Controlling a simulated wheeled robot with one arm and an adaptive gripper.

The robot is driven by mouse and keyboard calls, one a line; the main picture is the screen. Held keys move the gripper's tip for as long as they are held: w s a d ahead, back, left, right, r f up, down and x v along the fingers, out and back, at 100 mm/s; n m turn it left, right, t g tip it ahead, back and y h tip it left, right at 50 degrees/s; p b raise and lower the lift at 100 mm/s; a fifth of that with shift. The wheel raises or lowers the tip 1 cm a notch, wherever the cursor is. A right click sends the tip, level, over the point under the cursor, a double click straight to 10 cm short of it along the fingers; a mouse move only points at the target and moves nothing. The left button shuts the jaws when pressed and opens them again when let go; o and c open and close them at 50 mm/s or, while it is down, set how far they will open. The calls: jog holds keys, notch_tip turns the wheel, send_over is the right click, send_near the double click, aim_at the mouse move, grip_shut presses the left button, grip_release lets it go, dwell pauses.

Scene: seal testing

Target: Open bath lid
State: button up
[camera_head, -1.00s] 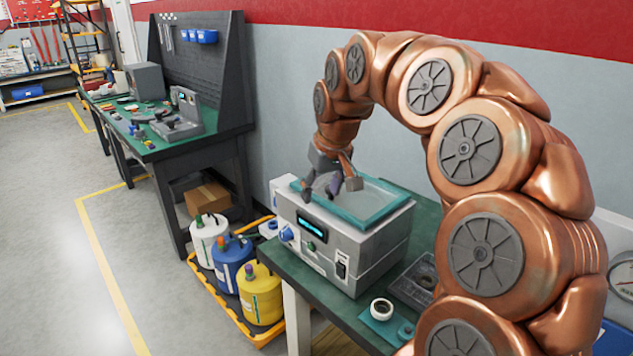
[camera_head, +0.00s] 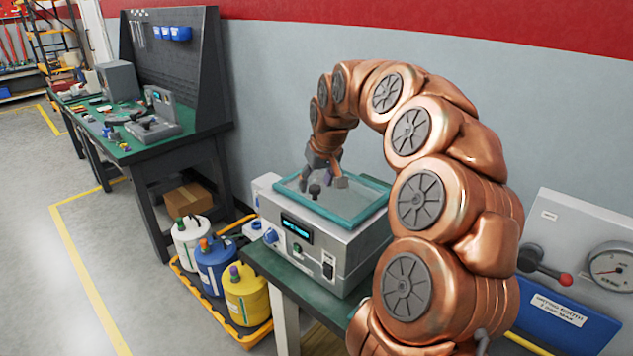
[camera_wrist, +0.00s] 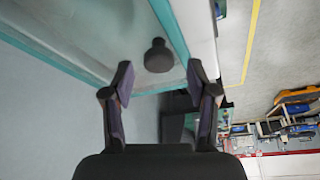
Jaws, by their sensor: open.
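The bath (camera_head: 325,250) is a grey-white box with a blue display on the green table. Its lid (camera_head: 352,216), a clear panel in a teal frame, lies flat on top; the teal frame also shows in the wrist view (camera_wrist: 172,30). A black knob (camera_head: 314,190) stands on the lid near its front left edge. In the wrist view the knob (camera_wrist: 158,55) is just beyond the fingertips, centred between them. My gripper (camera_wrist: 158,80) is open and empty, apart from the knob. In the head view my gripper (camera_head: 322,178) is low over the lid, behind the knob.
White, blue and yellow containers (camera_head: 247,295) stand in a yellow tray on the floor left of the bath. A workbench (camera_head: 150,140) is at the back left. A panel with a gauge (camera_head: 612,268) and red-tipped lever is at right. The floor at left is clear.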

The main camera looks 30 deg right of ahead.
jog(key=shift+x, duration=0.8)
grip_shut()
